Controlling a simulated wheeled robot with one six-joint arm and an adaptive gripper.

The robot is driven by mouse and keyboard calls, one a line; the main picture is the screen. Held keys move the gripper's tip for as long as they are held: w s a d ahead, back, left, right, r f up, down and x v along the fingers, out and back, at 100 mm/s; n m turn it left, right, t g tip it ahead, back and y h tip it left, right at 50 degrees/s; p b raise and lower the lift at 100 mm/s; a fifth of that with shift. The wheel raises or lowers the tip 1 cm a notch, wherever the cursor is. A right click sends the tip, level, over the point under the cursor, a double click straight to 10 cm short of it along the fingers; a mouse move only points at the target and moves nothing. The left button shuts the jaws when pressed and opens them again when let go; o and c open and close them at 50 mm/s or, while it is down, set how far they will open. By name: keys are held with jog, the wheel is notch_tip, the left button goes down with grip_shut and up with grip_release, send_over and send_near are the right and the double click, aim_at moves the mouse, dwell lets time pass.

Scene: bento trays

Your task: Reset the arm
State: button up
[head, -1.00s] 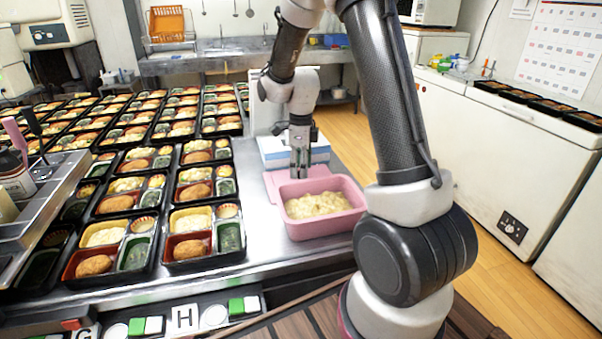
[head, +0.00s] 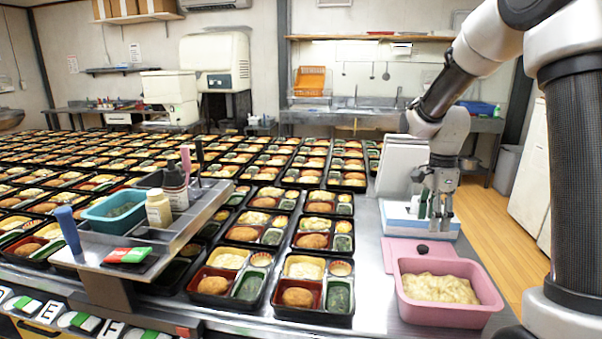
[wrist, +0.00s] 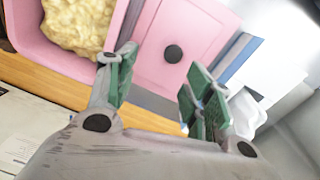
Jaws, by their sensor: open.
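My gripper (head: 436,208) is open and empty in the head view, with its fingers pointing down. It hangs above the back of the pink lid (head: 408,250), in front of a white and blue box (head: 400,222). In the wrist view its two green-padded fingers (wrist: 155,92) are spread apart with nothing between them. A pink tub (head: 447,312) of pale yellow potato salad (head: 440,288) stands on the steel counter in front of my gripper. The tub's corner also shows at the upper left of the wrist view (wrist: 121,25).
Many black bento trays (head: 312,312) fill the counter to the left. A raised steel shelf (head: 165,243) holds bottles (head: 158,208), a teal container (head: 95,224) and red and green packets (head: 127,256). A white upright panel (head: 400,165) stands behind my gripper. Wooden floor lies to the right.

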jog(key=s+r+n+t, duration=0.2)
jog(key=s+r+n, duration=0.4)
jog(key=s+n, duration=0.3)
jog(key=s+r+n+t, duration=0.3)
jog(key=s+r+n, duration=0.3)
jog(key=s, duration=0.9)
jog(key=shift+s+r+n, duration=0.15)
jog(key=shift+s+n, duration=0.2)
jog(key=shift+n, duration=1.25)
